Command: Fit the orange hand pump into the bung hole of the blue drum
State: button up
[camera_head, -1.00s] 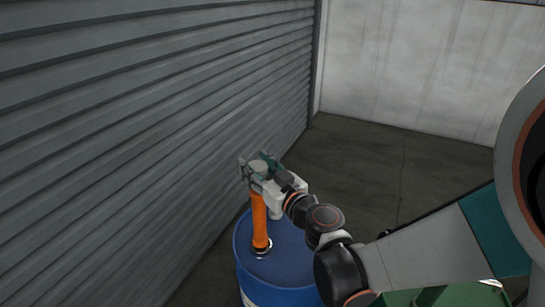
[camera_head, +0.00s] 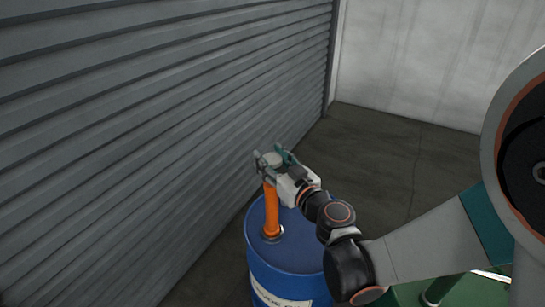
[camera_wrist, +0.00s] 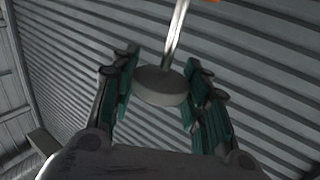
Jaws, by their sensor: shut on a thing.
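The orange hand pump (camera_head: 271,211) stands about upright at the left part of the blue drum's top (camera_head: 305,252). Its lower end meets a pale ring on the lid. The bung hole itself is hidden, and I cannot tell how deep the pump sits. My gripper (camera_head: 271,163) is at the pump's upper end, shut on it. In the wrist view, the pump's grey round cap (camera_wrist: 160,88) and shiny rod lie between the fingers of my gripper (camera_wrist: 163,98). A bit of orange shows at the top edge.
A grey ribbed shutter wall (camera_head: 150,130) rises close on the left of the drum. A pale wall (camera_head: 430,65) stands at the back. Bare dark floor (camera_head: 375,150) lies behind the drum. Something green (camera_head: 440,290) is at the lower right.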

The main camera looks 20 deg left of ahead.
jog(key=shift+f, duration=0.35)
jog(key=o, duration=1)
jog(key=shift+s+d, duration=0.1)
jog(key=v, duration=0.7)
jog(key=shift+s+d+r, duration=0.1)
jog(key=shift+d, duration=0.05)
